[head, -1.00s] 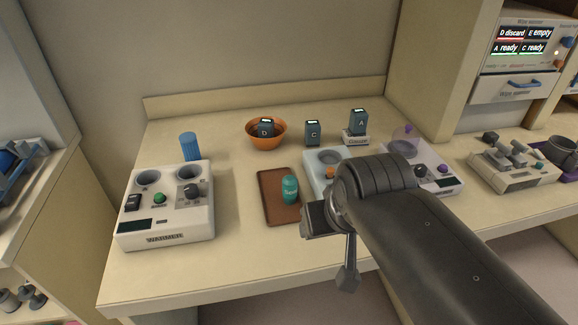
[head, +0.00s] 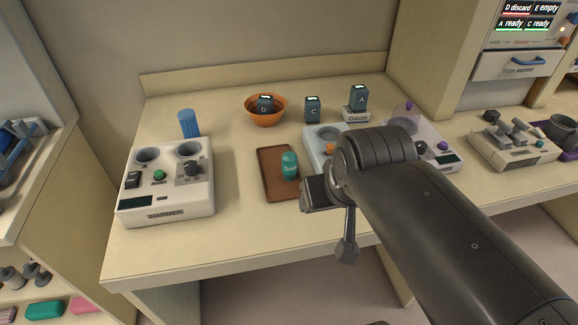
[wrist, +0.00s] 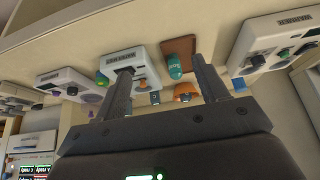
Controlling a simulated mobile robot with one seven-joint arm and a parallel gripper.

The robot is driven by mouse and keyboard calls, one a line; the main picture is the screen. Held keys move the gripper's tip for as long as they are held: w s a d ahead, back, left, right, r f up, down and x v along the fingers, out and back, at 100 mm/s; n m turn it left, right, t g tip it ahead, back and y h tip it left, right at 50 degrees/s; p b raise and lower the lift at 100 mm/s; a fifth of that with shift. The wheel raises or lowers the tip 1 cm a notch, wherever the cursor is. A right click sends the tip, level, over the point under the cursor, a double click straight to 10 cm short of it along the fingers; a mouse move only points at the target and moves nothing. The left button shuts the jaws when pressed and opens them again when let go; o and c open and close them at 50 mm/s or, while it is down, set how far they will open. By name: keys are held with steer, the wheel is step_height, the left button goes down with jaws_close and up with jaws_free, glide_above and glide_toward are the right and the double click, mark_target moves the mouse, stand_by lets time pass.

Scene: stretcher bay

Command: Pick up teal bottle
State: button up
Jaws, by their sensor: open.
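The teal bottle (head: 289,166) stands on a brown tray (head: 279,190) in the middle of the counter in the head view. It also shows in the wrist view (wrist: 174,66), beyond the gap between my fingers and apart from them. My gripper (wrist: 162,75) is open and empty, its two fingers spread wide in the wrist view. In the head view my arm comes in from the lower right, and its wrist end is just right of the tray. The fingertips are hard to make out there.
A white warmer (head: 166,183) stands left of the tray, with a blue ribbed cup (head: 188,123) behind it. An orange bowl (head: 265,117) holds block D. Block C (head: 312,109) and block A (head: 358,97) stand behind the white device (head: 318,150). Bare counter lies between warmer and tray.

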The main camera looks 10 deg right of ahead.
steer(key=shift+c, duration=0.3)
steer(key=m+g+h, duration=0.1)
steer(key=m, duration=0.2)
glide_toward(289, 156)
steer(key=w+f, duration=0.1)
steer(key=f, duration=0.1)
steer(key=x, duration=0.5)
steer(key=shift+w+d, duration=0.15)
steer(key=shift+d, duration=0.05)
steer(key=shift+s+x, duration=0.15)
steer(key=shift+x, duration=1.2)
steer(key=shift+s+x, duration=0.15)
steer(key=shift+x, duration=1.2)
steer(key=shift+f, duration=0.1)
steer(key=c, duration=1.1)
